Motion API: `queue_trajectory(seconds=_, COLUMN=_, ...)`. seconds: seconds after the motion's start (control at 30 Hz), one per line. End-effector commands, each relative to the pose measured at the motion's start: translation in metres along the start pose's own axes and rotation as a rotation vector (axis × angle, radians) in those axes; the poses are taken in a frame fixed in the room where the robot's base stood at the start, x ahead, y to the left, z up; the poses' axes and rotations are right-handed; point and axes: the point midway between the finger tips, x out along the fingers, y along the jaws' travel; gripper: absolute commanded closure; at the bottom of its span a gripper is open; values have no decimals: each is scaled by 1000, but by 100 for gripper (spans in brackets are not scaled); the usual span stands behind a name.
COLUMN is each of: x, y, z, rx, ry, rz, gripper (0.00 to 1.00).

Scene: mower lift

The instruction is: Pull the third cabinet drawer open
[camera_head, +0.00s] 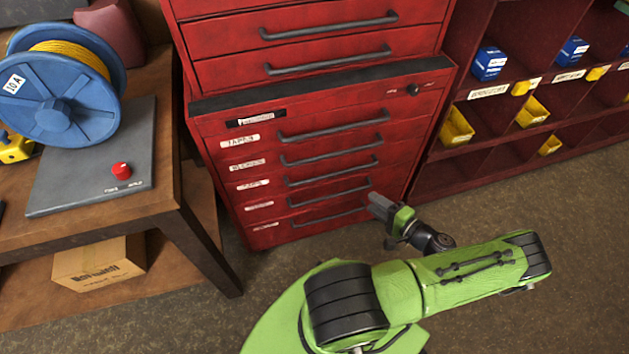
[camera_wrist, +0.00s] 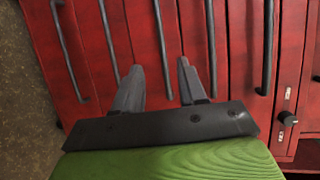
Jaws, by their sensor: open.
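The red cabinet (camera_head: 217,157) has a lower section with several closed drawers, each with a dark bar handle. Counted from the top of that section, the third drawer's handle (camera_head: 332,172) runs across its front. My gripper (camera_head: 377,204) is in front of the cabinet's lower right part. In the wrist view the cabinet appears turned sideways, its lock to the right. There my open gripper (camera_wrist: 160,67) has one finger on each side of the third handle (camera_wrist: 159,30) in the picture. No contact shows, and I cannot tell how far the fingertips are from it.
A wooden workbench (camera_head: 170,95) with a blue cable reel (camera_head: 62,112) and a cardboard box (camera_head: 98,262) below stands at left. Red shelving (camera_head: 480,160) with small bins stands at right. The floor before the cabinet is clear apart from my arm.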

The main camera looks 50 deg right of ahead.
Motion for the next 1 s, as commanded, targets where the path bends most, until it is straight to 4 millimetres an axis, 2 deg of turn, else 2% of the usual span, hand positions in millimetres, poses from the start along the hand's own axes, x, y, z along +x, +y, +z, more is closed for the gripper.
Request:
queue_trajectory(seconds=0.07, x=-2, y=5, z=-3, rx=12, ry=33, rz=-24, gripper=59)
queue_trajectory(seconds=0.17, x=8, y=4, z=-3, rx=13, ry=32, rz=-25, gripper=59)
queue_trajectory(seconds=0.7, x=135, y=3, z=-5, rx=14, ry=28, rz=-22, gripper=59)
queue_trajectory(seconds=0.83, x=150, y=2, z=-6, rx=13, ry=29, rz=-21, gripper=59)
queue_trajectory(seconds=1.0, x=155, y=1, z=-6, rx=14, ry=29, rz=-20, gripper=59)
